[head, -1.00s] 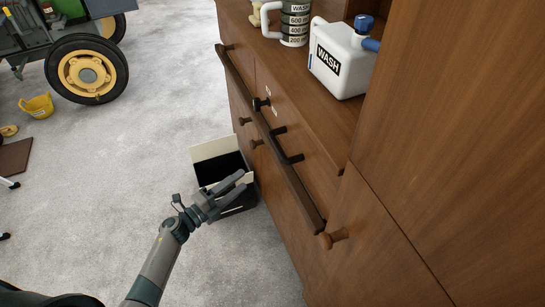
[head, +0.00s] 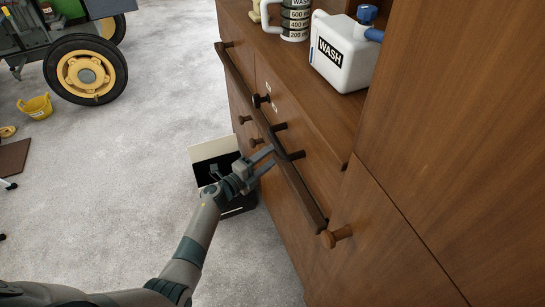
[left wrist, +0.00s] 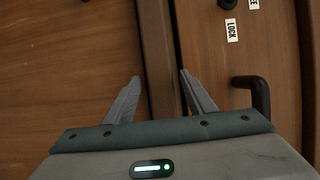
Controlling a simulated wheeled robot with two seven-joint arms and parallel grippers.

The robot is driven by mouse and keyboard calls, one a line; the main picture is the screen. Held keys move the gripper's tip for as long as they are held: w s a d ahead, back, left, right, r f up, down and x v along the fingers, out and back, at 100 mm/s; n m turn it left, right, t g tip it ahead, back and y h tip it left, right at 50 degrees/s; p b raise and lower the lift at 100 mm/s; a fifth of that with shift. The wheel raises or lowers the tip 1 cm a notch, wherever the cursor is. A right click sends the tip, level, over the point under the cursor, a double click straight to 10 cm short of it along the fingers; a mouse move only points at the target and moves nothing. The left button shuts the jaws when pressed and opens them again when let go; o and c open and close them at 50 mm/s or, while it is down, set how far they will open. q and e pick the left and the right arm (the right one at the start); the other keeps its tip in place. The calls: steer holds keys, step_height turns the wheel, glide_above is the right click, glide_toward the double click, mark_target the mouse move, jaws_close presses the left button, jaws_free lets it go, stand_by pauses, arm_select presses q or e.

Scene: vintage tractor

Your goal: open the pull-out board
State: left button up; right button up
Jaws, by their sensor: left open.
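A long dark wooden bar (head: 300,192), which I take to be the front edge of the pull-out board, runs along the cabinet front. In the left wrist view the bar (left wrist: 156,45) stands upright in the picture. My left gripper (head: 269,158) is open close to the bar. In the left wrist view its fingertips (left wrist: 159,76) lie on either side of the bar; I cannot tell whether they touch it. A black handle (left wrist: 261,96) and a LOCK label (left wrist: 231,30) are right of the bar there. My right gripper is not in view.
The wooden cabinet (head: 450,100) fills the right side. A white WASH jug (head: 342,55) and a measuring mug (head: 295,20) stand on its ledge. A wooden knob (head: 340,236) juts out near the bar's end. An open box (head: 212,150) sits on the floor below my gripper.

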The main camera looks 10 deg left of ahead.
arm_select(q)
steer(key=shift+w+d, duration=0.2)
steer(key=shift+w, duration=0.15)
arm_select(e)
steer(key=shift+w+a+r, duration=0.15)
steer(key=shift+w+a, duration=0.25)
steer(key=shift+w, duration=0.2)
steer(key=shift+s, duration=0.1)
arm_select(q)
steer(key=shift+c, duration=0.9)
jaws_close()
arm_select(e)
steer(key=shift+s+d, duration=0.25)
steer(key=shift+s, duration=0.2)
arm_select(q)
steer(key=shift+a, duration=0.1)
